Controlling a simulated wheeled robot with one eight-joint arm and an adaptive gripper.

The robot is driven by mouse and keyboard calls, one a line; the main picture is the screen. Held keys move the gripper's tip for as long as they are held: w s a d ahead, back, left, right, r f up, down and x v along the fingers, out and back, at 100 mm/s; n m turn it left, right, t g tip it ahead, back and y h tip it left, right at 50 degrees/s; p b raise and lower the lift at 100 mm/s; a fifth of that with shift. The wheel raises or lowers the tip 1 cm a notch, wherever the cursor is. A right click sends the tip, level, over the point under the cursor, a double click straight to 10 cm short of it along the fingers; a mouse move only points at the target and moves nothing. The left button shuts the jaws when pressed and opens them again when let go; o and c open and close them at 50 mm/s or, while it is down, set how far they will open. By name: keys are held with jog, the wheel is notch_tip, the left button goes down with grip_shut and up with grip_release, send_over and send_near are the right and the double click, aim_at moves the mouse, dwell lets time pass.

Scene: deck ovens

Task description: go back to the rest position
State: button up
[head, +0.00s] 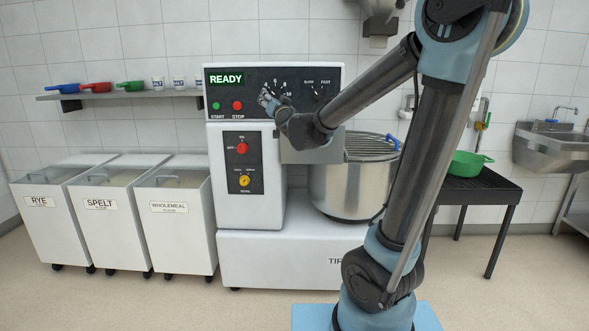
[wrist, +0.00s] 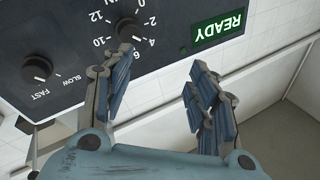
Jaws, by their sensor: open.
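My gripper (head: 272,101) is in front of the mixer's control panel (head: 318,82), near the timer dial. In the wrist view my gripper (wrist: 158,82) has its two fingers spread apart with nothing between them. The timer dial (wrist: 130,30) is just beyond the left fingertip there; I cannot tell whether they touch. The speed knob (wrist: 37,68) sits further left in that view. The green READY display (head: 226,79) is lit; it also shows upside down in the wrist view (wrist: 218,32). My arm stretches from the right side of the head view toward the panel.
The mixer bowl (head: 340,190) with its grid guard stands right of the panel column. Flour bins (head: 180,235) stand at left, below a shelf (head: 120,95) with scoops. A dark table (head: 470,187) holds a green bowl (head: 468,163). A sink (head: 555,145) is at far right.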

jog(key=s+d+f+g+h, duration=0.2)
jog(key=s+d+f+g, duration=0.3)
jog(key=s+d+f, duration=0.4)
jog(key=s+d+f+n+g+h, duration=0.1)
jog(key=s+d+f+g, duration=0.5)
jog(key=s+f, duration=0.8)
jog(key=s+d+f+g+h, duration=0.3)
jog(key=s+d+f+g, duration=0.3)
jog(key=s+d+f, duration=0.5)
jog(key=s+d, duration=0.1)
jog(key=s, duration=0.3)
jog(key=shift+s+d+f+n, duration=0.2)
jog(key=shift+f+n, duration=0.1)
jog(key=shift+f, duration=0.1)
jog(key=shift+w+f, duration=0.2)
jog(key=shift+w, duration=0.3)
